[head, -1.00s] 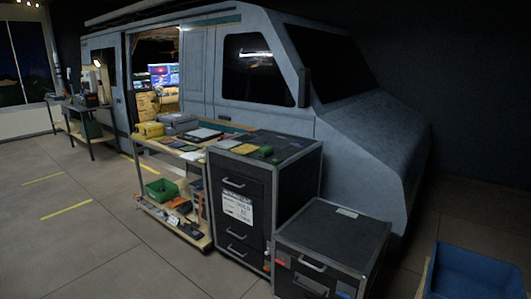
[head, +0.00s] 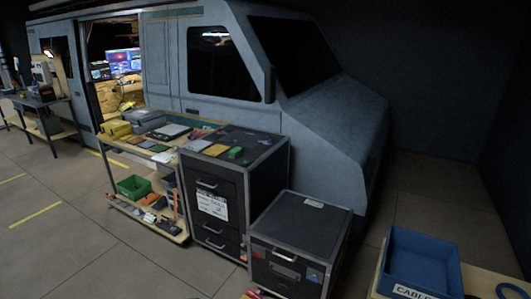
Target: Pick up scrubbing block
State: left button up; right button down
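A small green block (head: 235,152) lies on top of the tall black flight case (head: 268,157). A flat yellow piece (head: 215,150) lies just left of it. Either may be the scrubbing block, but they are too small to tell for sure. Neither of my grippers is in view.
A shelf table (head: 128,157) left of the case holds several flat items, with a green bin (head: 134,187) on its lower shelf. A low black case (head: 303,232) stands in front, and a blue crate (head: 424,262) sits at the lower right. A grey van (head: 330,120) stands behind. The floor at left is open.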

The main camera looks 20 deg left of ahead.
aim_at(235, 154)
jog(key=i+j+z, duration=0.15)
jog(key=j+z, duration=0.35)
jog(key=i+j+z, duration=0.1)
jog(key=j+z, duration=0.2)
jog(key=z, duration=0.15)
jog(key=j+z, duration=0.4)
jog(key=j, duration=1.45)
jog(key=k+j+z, duration=0.1)
jog(key=j, duration=0.6)
jog(key=k+j, duration=0.1)
jog(key=j, duration=0.65)
jog(key=z, duration=0.05)
